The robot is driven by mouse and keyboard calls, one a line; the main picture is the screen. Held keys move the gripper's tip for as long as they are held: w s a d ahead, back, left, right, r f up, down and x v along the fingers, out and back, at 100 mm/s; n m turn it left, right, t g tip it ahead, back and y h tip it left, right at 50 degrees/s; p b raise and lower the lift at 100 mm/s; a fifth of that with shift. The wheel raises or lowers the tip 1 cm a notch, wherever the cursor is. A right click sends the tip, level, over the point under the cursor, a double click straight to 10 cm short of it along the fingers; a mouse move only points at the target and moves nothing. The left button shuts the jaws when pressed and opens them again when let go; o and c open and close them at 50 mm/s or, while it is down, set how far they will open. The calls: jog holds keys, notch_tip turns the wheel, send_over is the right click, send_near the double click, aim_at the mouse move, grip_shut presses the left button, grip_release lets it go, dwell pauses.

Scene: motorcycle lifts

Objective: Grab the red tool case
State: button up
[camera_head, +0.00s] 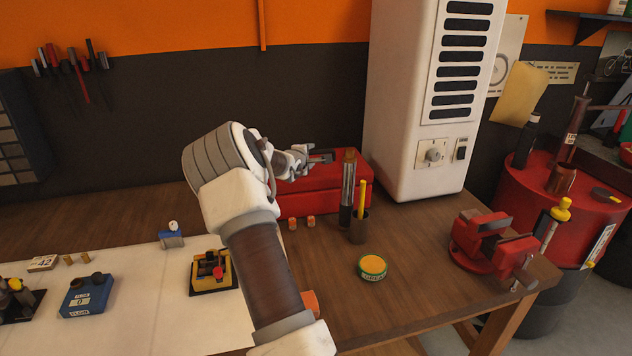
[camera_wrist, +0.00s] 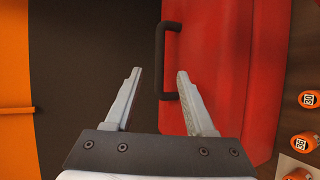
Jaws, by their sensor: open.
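The red tool case (camera_head: 304,203) sits on the wooden workbench against the dark wall, left of the white cabinet. My arm partly hides it in the head view. In the wrist view the red case (camera_wrist: 225,60) fills the right half, with its dark handle (camera_wrist: 160,62) along its left edge. My gripper (camera_wrist: 156,72) is open and empty. Its two fingers lie on either side of the handle's lower end in the picture. I cannot tell whether the fingers touch the handle. In the head view my gripper (camera_head: 325,157) is at the top of the case.
A dark cup (camera_head: 358,228) with a yellow tool and a tall dark tool (camera_head: 347,190) stand just in front of the case. Orange sockets (camera_wrist: 309,99) lie beside it. A white cabinet (camera_head: 412,110) stands close on the right. A red vise (camera_head: 490,243) is at the bench's right end.

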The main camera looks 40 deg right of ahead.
aim_at(315, 153)
jog(key=shift+p+x, duration=0.75)
jog(key=shift+x, duration=2.1)
jog(key=shift+a, duration=0.1)
grip_shut()
jog(key=shift+w+r, duration=0.1)
jog(key=shift+r, duration=0.25)
